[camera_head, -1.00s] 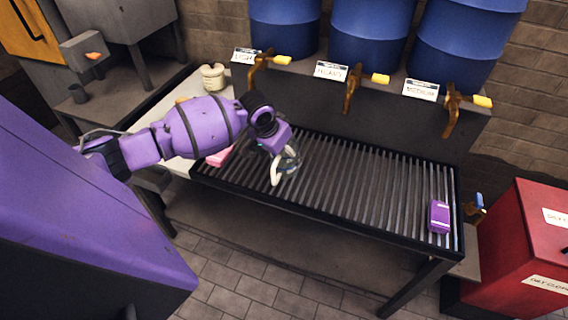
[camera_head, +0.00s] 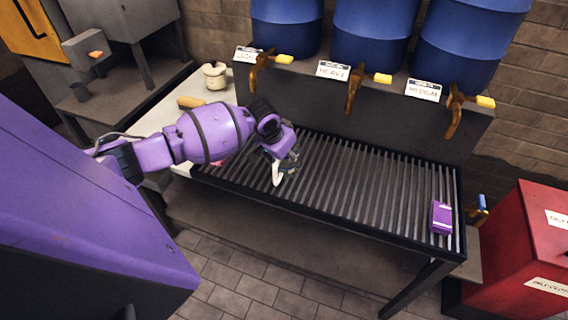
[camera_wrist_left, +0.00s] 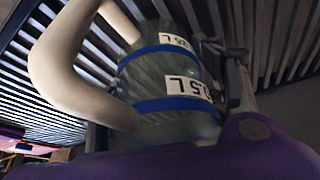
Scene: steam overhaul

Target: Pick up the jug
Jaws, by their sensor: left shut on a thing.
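The jug (camera_wrist_left: 170,75) is clear, with blue bands, white volume labels and a thick cream handle. It fills the middle of the left wrist view, with the grate's slats behind it. In the head view only its pale handle (camera_head: 277,174) shows clearly, over the left part of the slatted grate. My left gripper (camera_head: 287,163) is shut on the jug; a dark finger lies along its right side in the left wrist view. Most of the jug's body is hidden by the gripper in the head view. I cannot tell whether its base touches the grate. My right gripper is not in view.
The grate table (camera_head: 375,190) is mostly clear, with a purple block (camera_head: 441,217) at its right end. Brass taps (camera_head: 354,88) under blue barrels (camera_head: 368,25) overhang its back. A cream pot (camera_head: 214,76) stands at the back left. A red bin (camera_head: 520,250) stands right.

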